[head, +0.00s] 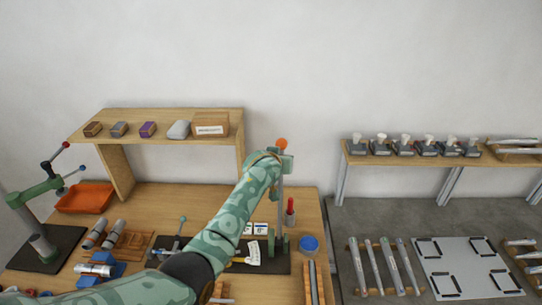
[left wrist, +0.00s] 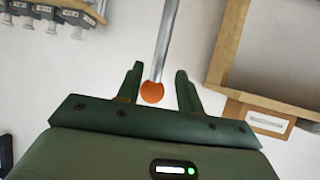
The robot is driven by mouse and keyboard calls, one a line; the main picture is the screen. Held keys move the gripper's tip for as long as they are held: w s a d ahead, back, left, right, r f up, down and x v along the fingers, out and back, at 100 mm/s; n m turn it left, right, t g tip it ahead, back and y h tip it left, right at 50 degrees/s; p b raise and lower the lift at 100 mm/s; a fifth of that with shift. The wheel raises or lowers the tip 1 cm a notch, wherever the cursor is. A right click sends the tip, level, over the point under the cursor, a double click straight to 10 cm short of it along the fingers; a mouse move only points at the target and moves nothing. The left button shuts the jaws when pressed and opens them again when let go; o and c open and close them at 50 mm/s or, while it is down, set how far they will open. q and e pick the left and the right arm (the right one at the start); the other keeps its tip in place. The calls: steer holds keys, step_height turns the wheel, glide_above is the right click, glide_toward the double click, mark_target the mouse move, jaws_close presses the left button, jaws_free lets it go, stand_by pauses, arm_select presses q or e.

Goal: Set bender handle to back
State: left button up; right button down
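The bender handle (head: 281,200) is a grey rod with an orange ball knob (head: 282,143). It stands about upright above the bender's dark base plate (head: 275,262), which has green posts (head: 285,244). In the left wrist view the handle (left wrist: 166,40) runs up from its orange knob (left wrist: 152,93). My left gripper (left wrist: 159,70) is open, with its two green fingers on either side of the rod and knob and gaps showing. In the head view my left gripper (head: 280,162) is just below the knob, and my arm hides part of the bender. My right gripper is not in view.
A wooden shelf (head: 170,114) with small boxes stands at the back left, close to my arm. A green tool with ball-ended levers (head: 42,190) and an orange tray (head: 85,198) are at left. A red-handled tool (head: 290,211) and blue round item (head: 308,244) sit right of the bender.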

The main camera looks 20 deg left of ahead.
arm_select(q)
steer(key=v, duration=1)
steer(key=shift+a, duration=0.1)
